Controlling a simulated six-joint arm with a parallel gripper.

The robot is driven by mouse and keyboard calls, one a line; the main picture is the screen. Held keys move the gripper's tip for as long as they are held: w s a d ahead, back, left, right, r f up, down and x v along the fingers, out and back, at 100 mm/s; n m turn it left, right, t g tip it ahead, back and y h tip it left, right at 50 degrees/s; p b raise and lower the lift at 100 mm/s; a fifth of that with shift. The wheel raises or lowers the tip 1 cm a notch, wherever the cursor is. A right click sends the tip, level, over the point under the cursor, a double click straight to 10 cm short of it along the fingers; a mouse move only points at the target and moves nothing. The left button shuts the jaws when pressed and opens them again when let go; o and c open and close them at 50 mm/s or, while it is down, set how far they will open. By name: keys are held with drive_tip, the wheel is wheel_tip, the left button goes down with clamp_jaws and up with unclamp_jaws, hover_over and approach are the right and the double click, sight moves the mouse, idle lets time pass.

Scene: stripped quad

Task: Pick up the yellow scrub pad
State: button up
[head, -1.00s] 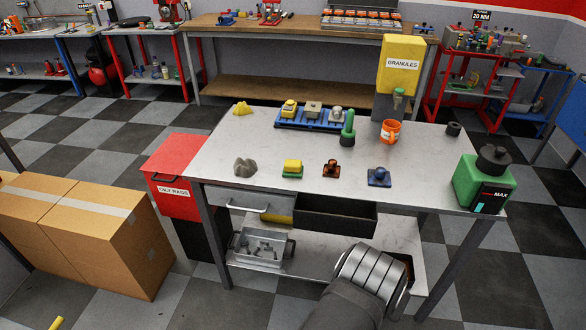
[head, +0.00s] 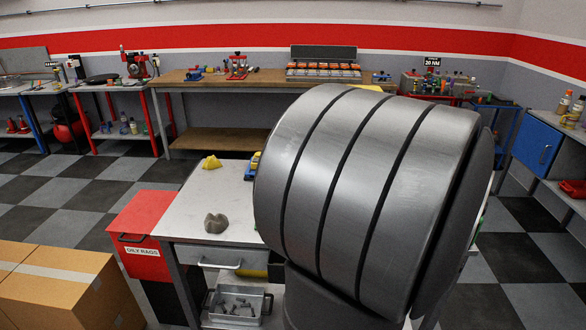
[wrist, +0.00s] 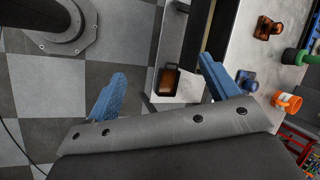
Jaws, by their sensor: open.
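I do not see the yellow scrub pad in either view now. In the head view my large grey arm link covers the middle and right of the table (head: 196,198), where a yellow block with a green base stood earlier. My gripper (wrist: 162,68) shows in the wrist view with its two blue fingers wide apart and nothing between them. It is at the table's edge, over the floor and lower shelf. An orange-brown object (wrist: 268,28) and a blue object (wrist: 246,82) are on the tabletop to the right of the fingers.

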drive_tip(key=w+a+n+g+h, duration=0.1)
drive_tip(key=w+a+n, duration=0.25)
drive_tip(key=w, duration=0.45)
drive_tip(key=w+a+n+h, duration=0.1)
drive_tip(key=w+a+n, duration=0.1)
drive_tip(key=w+a, duration=0.35)
drive_tip(key=w+a+r+n+t+h, duration=0.1)
drive_tip(key=w+a+r+n, duration=0.25)
drive_tip(key=w+a, duration=0.4)
drive_tip(key=w+a+r+n+t+h, duration=0.15)
drive_tip(key=w+a+n, duration=0.3)
drive_tip(key=a, duration=0.55)
drive_tip(key=shift+m, duration=0.25)
drive_tip(key=x, duration=1.1)
drive_tip(key=shift+w+a+f, duration=0.15)
drive_tip(key=shift+a+f, duration=0.1)
drive_tip(key=shift+a, duration=0.1)
drive_tip(key=shift+a+x, duration=0.1)
drive_tip(key=shift+x, duration=1.25)
drive_tip(key=shift+a+x, duration=0.15)
drive_tip(key=shift+x, duration=1.15)
drive_tip(key=shift+w+r, duration=0.1)
drive_tip(key=shift+w, duration=0.1)
drive_tip(key=c, duration=0.9)
